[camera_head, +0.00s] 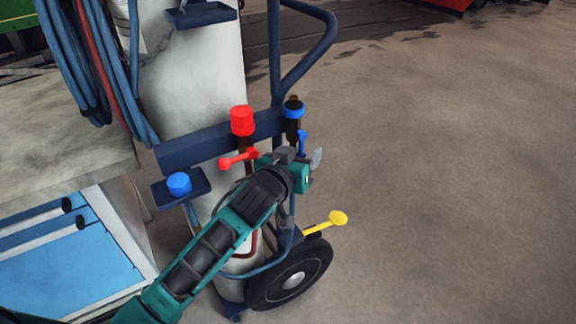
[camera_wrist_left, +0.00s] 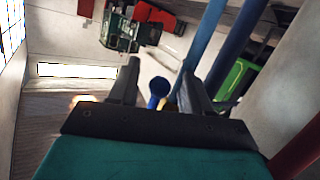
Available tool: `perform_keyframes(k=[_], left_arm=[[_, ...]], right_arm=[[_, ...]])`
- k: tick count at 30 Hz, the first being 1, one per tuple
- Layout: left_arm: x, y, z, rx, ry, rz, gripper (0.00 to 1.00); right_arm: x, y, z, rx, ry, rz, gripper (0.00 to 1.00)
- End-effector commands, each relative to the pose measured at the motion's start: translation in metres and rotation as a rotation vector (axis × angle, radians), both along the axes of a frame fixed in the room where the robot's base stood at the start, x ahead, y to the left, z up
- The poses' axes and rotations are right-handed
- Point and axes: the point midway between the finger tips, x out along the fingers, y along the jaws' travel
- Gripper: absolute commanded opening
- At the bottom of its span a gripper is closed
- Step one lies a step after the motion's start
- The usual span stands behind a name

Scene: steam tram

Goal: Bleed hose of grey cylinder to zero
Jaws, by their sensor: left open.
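A tall grey cylinder (camera_head: 195,75) stands on a blue cart with wheels in the head view. A red knob (camera_head: 242,121) and a blue knob (camera_head: 293,108) sit on the cart's crossbar. Below them are a red lever (camera_head: 238,159) and a blue lever (camera_head: 302,141); a yellow lever (camera_head: 328,224) sticks out lower right. My left gripper (camera_head: 302,157) is at the blue lever, hiding its lower part. In the left wrist view the gripper (camera_wrist_left: 163,85) is open, with a round blue end (camera_wrist_left: 159,87) showing between its fingers; contact cannot be told. My right gripper is out of view.
Blue and red hoses (camera_head: 88,70) hang at upper left. A workbench (camera_head: 60,150) with blue drawers stands at left. A blue cap (camera_head: 179,184) sits on a small bracket. The cart's wheel (camera_head: 290,279) stands low, below my arm. The floor at right is clear.

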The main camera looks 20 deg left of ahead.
Motion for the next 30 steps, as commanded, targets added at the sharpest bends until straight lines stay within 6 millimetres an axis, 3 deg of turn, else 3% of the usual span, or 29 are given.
perform_keyframes(k=[15,21,30], left_arm=[[-0.095,0.011,0.022,-0.001,0.002,0.001,0.48],[-0.111,0.012,0.026,0.001,0.002,0.000,0.48],[-0.114,0.013,0.027,0.001,0.000,0.001,0.48]], right_arm=[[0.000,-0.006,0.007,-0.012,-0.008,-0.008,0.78],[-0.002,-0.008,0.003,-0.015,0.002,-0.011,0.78],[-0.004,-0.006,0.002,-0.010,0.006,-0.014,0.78]])
